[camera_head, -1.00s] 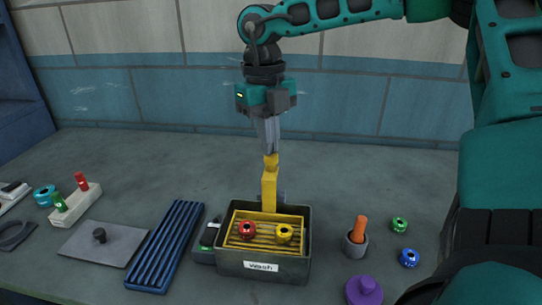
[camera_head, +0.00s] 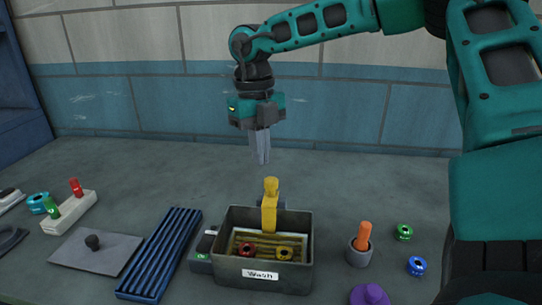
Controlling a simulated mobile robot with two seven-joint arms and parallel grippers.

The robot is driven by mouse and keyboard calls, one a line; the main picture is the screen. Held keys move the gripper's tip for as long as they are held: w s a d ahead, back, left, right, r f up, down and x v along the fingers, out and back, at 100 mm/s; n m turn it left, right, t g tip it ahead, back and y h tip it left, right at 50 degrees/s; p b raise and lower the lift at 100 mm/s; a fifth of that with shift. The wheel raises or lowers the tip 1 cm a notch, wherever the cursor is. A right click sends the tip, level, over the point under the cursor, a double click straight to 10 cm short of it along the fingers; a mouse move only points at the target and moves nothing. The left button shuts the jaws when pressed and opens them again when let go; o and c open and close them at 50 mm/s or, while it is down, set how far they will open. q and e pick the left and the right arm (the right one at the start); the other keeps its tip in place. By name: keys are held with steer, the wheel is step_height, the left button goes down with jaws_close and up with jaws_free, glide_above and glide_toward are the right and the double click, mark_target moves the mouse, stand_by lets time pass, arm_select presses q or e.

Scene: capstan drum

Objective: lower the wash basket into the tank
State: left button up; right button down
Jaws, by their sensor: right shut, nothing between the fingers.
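The grey tank (camera_head: 301,274), labelled "Wash", stands at the front middle of the bench. The yellow wash basket (camera_head: 240,238) sits low inside it, below the rim, and its slats look darkened. Its upright yellow handle (camera_head: 270,208) rises above the tank's back wall. A red ring part (camera_head: 247,249) and a yellow ring part (camera_head: 285,253) lie in the basket. My right gripper (camera_head: 261,163) is shut and empty, above and a little left of the handle, apart from it. My left gripper is out of view.
To the right are a cup with an orange peg (camera_head: 364,237), a green ring (camera_head: 403,232), a blue ring (camera_head: 418,265) and a purple knobbed part (camera_head: 370,295).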

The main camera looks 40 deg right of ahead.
step_height(320, 180, up, 13)
steer(key=w+p, duration=0.1)
steer(key=shift+d, duration=0.15)
stand_by(0.3)
steer(key=shift+f, duration=0.15)
stand_by(0.5)
